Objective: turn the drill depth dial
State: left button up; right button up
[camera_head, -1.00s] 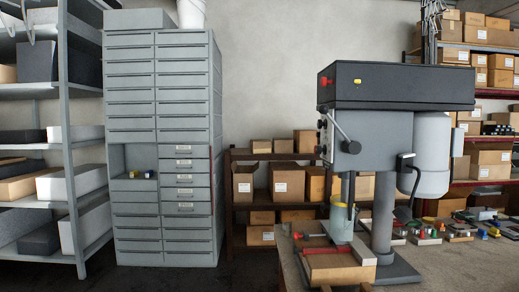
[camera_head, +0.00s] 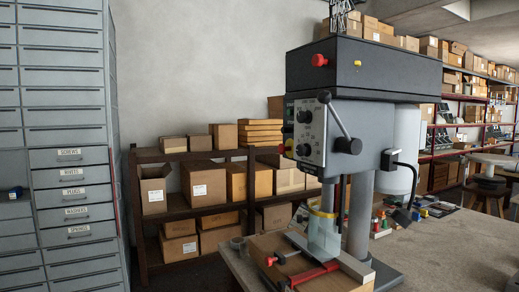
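The drill press (camera_head: 365,110) stands upright on the workbench, right of centre, with a dark top cover and a grey head. Its front-left face carries a control panel with two dark round knobs, an upper one (camera_head: 304,117) and a lower one (camera_head: 303,150). The labels are too small to read, so I cannot tell which knob is the depth dial. A feed lever (camera_head: 339,122) with a black ball end sticks out beside the panel. Neither of my grippers is in view.
A wooden block and a red-handled clamp (camera_head: 315,273) lie under the drill on the workbench (camera_head: 450,250). A tall grey drawer cabinet (camera_head: 70,130) stands at the left. A low shelf with cardboard boxes (camera_head: 201,184) stands behind. The bench's right part is largely clear.

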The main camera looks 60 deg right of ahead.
aim_at(301, 150)
jog(key=z, duration=0.8)
jog(key=i, duration=1.1)
jog(key=z, duration=1.15)
